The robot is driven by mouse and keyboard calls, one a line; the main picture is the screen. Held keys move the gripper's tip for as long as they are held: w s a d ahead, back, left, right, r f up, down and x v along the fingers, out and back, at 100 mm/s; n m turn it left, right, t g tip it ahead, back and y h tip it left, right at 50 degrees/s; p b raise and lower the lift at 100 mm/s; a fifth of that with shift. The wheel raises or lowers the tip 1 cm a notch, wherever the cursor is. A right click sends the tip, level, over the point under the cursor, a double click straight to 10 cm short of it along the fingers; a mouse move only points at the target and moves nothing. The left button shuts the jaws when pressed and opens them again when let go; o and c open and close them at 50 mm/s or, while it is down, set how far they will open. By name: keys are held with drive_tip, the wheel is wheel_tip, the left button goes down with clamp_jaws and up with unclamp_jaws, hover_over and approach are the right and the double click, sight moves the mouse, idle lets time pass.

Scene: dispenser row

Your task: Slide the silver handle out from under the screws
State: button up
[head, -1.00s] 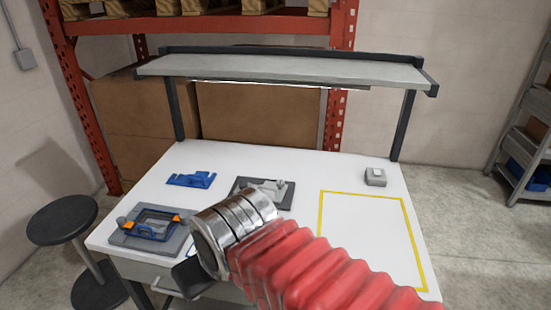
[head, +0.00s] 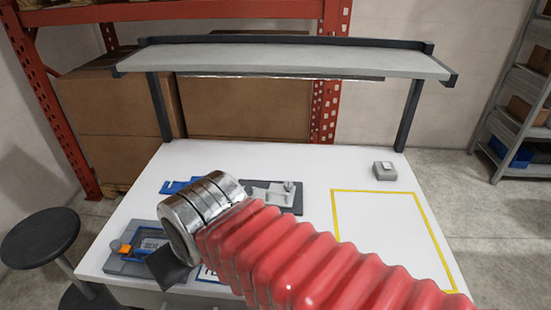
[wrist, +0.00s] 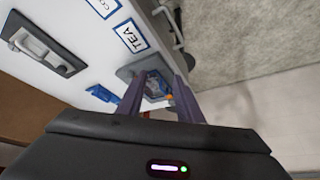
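A silver-grey, handle-like part (head: 270,192) lies on a dark plate towards the back middle of the white table. It also shows at upper left in the wrist view (wrist: 40,45). I cannot make out any screws on or around it. My gripper (wrist: 158,84) has two fingers standing apart, with no held object visible between them. In the wrist view it points towards a grey fixture (wrist: 128,72) with blue and orange parts, away from the silver part. That fixture also shows at front left in the head view (head: 120,264), partly hidden by my arm.
A blue bracket (head: 176,186) lies behind my wrist. A small grey box (head: 384,170) stands at back right. The yellow-outlined area (head: 385,191) is empty. A label reading TEA (wrist: 131,37) lies near the table edge. A shelf (head: 290,62) spans above; a stool (head: 40,238) stands left.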

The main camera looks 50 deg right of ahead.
drive_tip(key=shift+d, duration=0.2)
drive_tip(key=m+g+y, duration=0.1)
drive_tip(key=m+y, duration=0.1)
drive_tip(key=m, duration=3)
hover_over(269, 192)
drive_tip(key=s+d, duration=0.2)
drive_tip(key=s, duration=0.3)
drive_tip(key=shift+w+d+h, duration=0.1)
drive_tip(key=shift+h, duration=0.2)
drive_tip(key=shift+f, duration=0.1)
drive_tip(key=x, duration=1.3)
drive_tip(key=shift+f, duration=0.35)
